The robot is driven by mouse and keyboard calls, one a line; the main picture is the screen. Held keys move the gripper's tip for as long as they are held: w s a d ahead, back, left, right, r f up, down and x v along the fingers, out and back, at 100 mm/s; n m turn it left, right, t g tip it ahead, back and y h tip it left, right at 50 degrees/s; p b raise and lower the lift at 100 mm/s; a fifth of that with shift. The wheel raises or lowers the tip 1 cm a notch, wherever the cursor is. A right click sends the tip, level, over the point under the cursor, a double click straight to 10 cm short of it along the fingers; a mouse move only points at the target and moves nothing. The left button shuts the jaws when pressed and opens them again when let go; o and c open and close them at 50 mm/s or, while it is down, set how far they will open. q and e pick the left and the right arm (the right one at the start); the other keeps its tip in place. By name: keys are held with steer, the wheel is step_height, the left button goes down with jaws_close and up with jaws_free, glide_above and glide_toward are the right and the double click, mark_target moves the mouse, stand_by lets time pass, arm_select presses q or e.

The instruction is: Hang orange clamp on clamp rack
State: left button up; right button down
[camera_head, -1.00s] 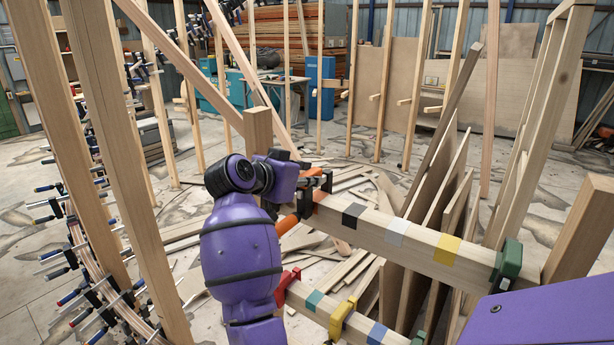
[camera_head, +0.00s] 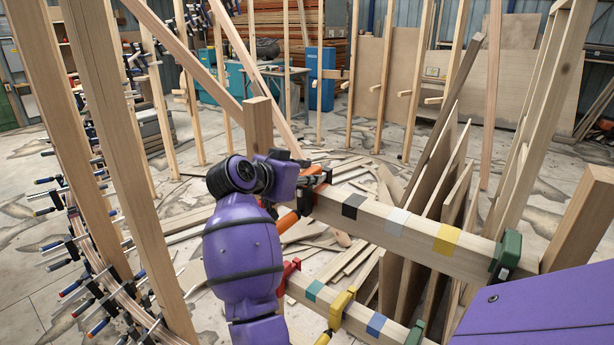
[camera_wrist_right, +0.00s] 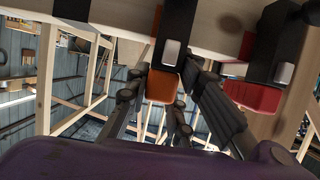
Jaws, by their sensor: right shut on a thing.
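The clamp rack is a pair of pale wooden beams with coloured tape bands. Its upper beam (camera_head: 400,228) runs to the right from my right gripper (camera_head: 300,185). The orange clamp (camera_head: 286,222) is at the left end of this beam, with its black jaw against the wood. My purple right arm partly hides it. In the right wrist view, the orange clamp's pad (camera_wrist_right: 162,86) sits between the fingers of my right gripper (camera_wrist_right: 168,80), which is shut on the clamp. The clamp's dark bar crosses the beam there. I cannot tell whether the beam bears its weight. My left gripper is not in view.
A green clamp (camera_head: 507,256) hangs at the upper beam's right end. Red (camera_head: 288,276) and yellow (camera_head: 341,309) clamps are on the lower beam (camera_head: 363,322). The red clamp's pad (camera_wrist_right: 254,96) is close beside my right gripper. Upright studs (camera_head: 127,170) stand at left.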

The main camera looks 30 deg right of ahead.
steer(key=shift+f, duration=0.2)
steer(key=c, duration=1.5)
jaws_free()
steer(key=shift+o, duration=0.2)
steer(key=shift+f, duration=0.15)
steer(key=v, duration=1.2)
